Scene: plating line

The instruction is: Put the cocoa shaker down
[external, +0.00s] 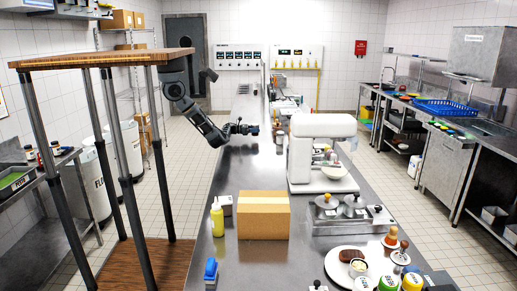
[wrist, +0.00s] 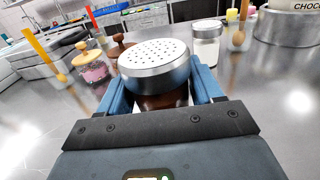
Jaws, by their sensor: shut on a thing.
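In the wrist view my gripper (wrist: 157,103) is shut on the cocoa shaker (wrist: 155,62). The shaker has a round metal lid with many small holes and a dark brown body between the blue fingers. Its lower part is hidden by the gripper, so I cannot tell whether it touches the counter. In the external view my gripper (external: 252,129) is over the far part of the long steel counter (external: 228,165), near its left edge. The shaker is too small to make out there.
A pot marked CHOC (wrist: 288,25) is at the upper right. A white mixer (external: 318,150) and a cardboard box (external: 263,216) stand nearer on the counter.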

